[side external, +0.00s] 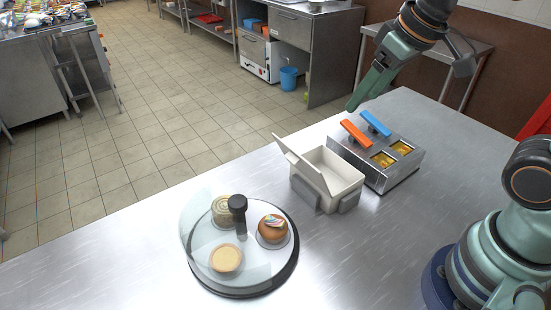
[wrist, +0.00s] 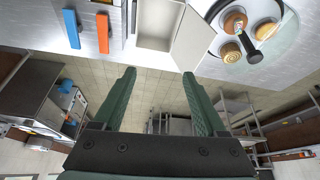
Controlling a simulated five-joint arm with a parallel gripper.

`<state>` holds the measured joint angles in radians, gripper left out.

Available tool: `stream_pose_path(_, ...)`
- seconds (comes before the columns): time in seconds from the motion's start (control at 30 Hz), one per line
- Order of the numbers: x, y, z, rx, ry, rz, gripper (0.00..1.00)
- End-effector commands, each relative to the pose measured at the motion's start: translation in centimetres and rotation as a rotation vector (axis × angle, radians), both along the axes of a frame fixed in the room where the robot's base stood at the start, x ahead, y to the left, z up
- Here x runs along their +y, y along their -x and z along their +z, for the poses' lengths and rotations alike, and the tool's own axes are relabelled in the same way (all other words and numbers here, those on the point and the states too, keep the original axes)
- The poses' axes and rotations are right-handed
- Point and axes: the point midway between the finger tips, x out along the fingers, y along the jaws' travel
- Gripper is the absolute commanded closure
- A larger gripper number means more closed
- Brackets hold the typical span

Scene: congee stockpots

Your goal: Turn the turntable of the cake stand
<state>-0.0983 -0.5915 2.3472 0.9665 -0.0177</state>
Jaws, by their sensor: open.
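The cake stand's round turntable (side external: 262,262) sits on a dark base at the front middle of the steel table in the side view. A black-topped post (side external: 238,204) rises from its middle, with a clear curved cover on its left side. A swirled pastry (side external: 222,208), a topped bun (side external: 272,228) and a pale round cake (side external: 226,259) sit around the post. The turntable (wrist: 285,42) also shows at the upper right in the wrist view. My gripper (wrist: 159,73) is open and empty. In the side view it hangs above the table's back edge, well apart from the stand.
An open white box (side external: 340,173) stands between the stand and a steel container (side external: 402,178) with orange and blue handles. The table (side external: 110,255) is clear left of the stand. Cabinets and a blue bucket (side external: 289,78) stand on the floor behind.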

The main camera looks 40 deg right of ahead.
Motion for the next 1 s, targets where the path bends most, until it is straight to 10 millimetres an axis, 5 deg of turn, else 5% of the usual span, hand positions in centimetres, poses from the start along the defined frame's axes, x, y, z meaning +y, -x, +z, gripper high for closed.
stream_pose_path(0.3,10.5,-4.3,1.0,0.194,0.062,0.317,0.26)
stream_pose_path(0.6,21.0,-5.1,-0.9,0.341,0.146,0.576,0.26)
stream_pose_path(0.8,24.2,-4.7,-2.0,0.384,0.176,0.652,0.26)
stream_pose_path(1.0,24.6,-4.6,-3.3,0.392,0.181,0.662,0.26)
